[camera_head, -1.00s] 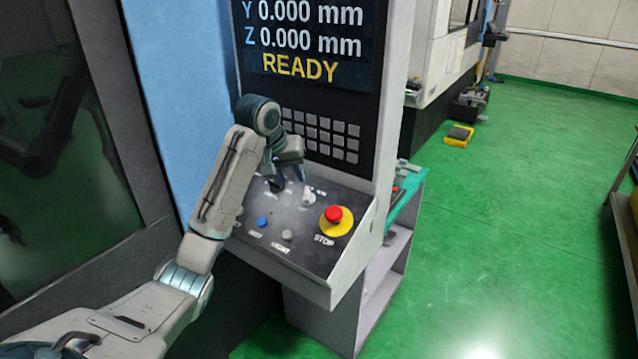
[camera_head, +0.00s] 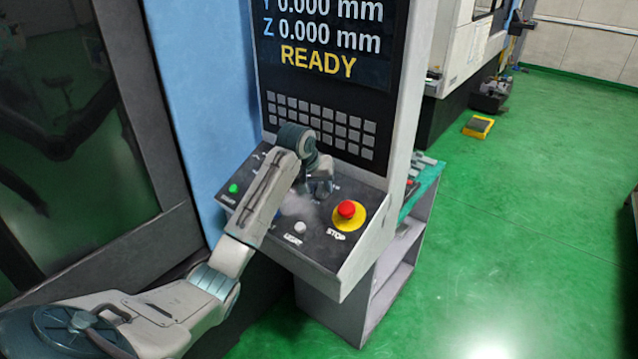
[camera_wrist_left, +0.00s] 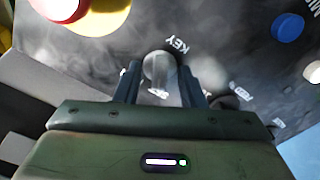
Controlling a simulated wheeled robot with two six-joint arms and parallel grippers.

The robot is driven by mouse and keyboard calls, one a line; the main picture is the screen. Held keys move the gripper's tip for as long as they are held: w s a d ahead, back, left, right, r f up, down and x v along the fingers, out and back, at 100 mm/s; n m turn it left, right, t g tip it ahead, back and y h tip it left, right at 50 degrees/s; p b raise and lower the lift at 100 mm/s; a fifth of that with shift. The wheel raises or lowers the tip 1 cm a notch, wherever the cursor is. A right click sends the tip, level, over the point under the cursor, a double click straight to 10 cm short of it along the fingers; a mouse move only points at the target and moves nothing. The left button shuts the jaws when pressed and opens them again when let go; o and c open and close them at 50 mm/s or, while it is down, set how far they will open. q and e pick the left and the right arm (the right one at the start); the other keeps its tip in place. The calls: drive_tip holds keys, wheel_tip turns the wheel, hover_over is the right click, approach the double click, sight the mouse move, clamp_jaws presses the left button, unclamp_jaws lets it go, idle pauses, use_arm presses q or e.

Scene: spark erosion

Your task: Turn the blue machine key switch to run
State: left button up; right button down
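The key switch (camera_wrist_left: 160,68) is a round grey knob beside the printed word KEY in the left wrist view. It sits between the two spread fingertips of my left gripper (camera_wrist_left: 160,78), with one finger on each side. I cannot tell whether the fingers touch it. In the head view my left gripper (camera_head: 322,190) is over the sloped control panel (camera_head: 330,248) and hides the key switch. The blue machine (camera_head: 205,90) stands behind, its screen (camera_head: 325,45) showing READY in yellow. My right gripper is in neither view.
A red stop button (camera_head: 347,209) on a yellow base sits right of my gripper. A green button (camera_head: 233,188), a white button (camera_head: 299,228) and a blue button (camera_wrist_left: 288,27) are on the panel. A keypad (camera_head: 320,122) rises behind.

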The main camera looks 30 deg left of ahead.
use_arm(q)
drive_tip(key=shift+c, duration=0.7)
clamp_jaws()
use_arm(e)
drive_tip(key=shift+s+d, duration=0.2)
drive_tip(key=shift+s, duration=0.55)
use_arm(q)
drive_tip(key=shift+m, duration=0.4)
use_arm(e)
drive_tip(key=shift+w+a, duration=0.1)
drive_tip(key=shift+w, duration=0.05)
use_arm(q)
drive_tip(key=shift+m, duration=0.6)
drive_tip(key=m, duration=1)
drive_tip(key=shift+a+r, duration=0.1)
